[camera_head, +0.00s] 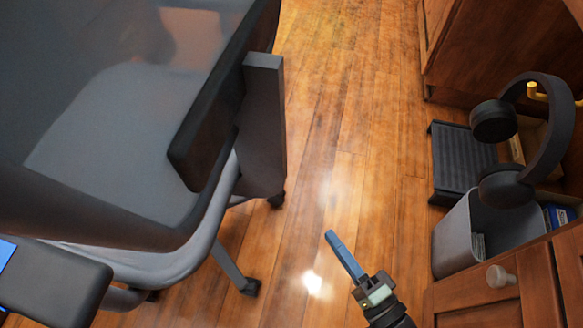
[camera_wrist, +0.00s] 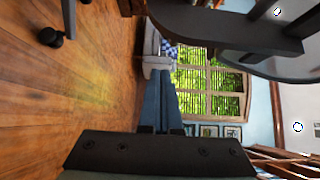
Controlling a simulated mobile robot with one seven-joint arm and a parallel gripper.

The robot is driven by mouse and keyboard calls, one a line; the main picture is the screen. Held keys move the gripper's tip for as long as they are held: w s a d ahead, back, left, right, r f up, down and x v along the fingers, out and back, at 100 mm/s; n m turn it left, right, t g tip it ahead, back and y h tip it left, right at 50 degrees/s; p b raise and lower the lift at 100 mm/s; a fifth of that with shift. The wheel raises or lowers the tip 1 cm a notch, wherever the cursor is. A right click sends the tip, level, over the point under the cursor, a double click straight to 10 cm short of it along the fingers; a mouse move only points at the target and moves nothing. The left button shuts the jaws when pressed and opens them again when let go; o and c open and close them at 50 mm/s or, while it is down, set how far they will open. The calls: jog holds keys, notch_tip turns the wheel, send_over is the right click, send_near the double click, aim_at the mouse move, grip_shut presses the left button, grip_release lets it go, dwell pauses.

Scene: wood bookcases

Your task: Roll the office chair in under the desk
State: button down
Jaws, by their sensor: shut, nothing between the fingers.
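The office chair (camera_head: 110,140) fills the left of the head view, with a dark see-through mesh back, a grey seat and frame, and black armrests. One caster (camera_head: 250,287) stands on the floor. In the wrist view, dark parts of the chair (camera_wrist: 215,25) cross the top right and a caster (camera_wrist: 52,38) shows at upper left. My gripper (camera_head: 332,238) is shut and empty, to the right of the chair and apart from it in the head view. Its blue fingers (camera_wrist: 158,100) also show in the wrist view. I cannot pick out the desk for certain.
Wood furniture with a pale knob (camera_head: 500,276) stands at the lower right. Black headphones (camera_head: 540,130) hang there, above a grey bin (camera_head: 455,240) and a black ribbed footrest (camera_head: 460,160). Bare wood floor (camera_head: 345,120) runs between chair and furniture. A sofa (camera_wrist: 155,50) is far off.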

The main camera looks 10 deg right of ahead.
jog(key=shift+s+a+b+x, duration=0.2)
jog(key=shift+a+b+x, duration=0.5)
jog(key=shift+x, duration=1.45)
jog(key=shift+s+a+b+x, duration=0.2)
jog(key=shift+b+x, duration=1)
jog(key=shift+x, duration=0.9)
jog(key=shift+s+a+b+x, duration=0.3)
jog(key=shift+b+x, duration=0.65)
jog(key=shift+x, duration=1.2)
jog(key=shift+w+a, duration=0.1)
jog(key=shift+a, duration=0.1)
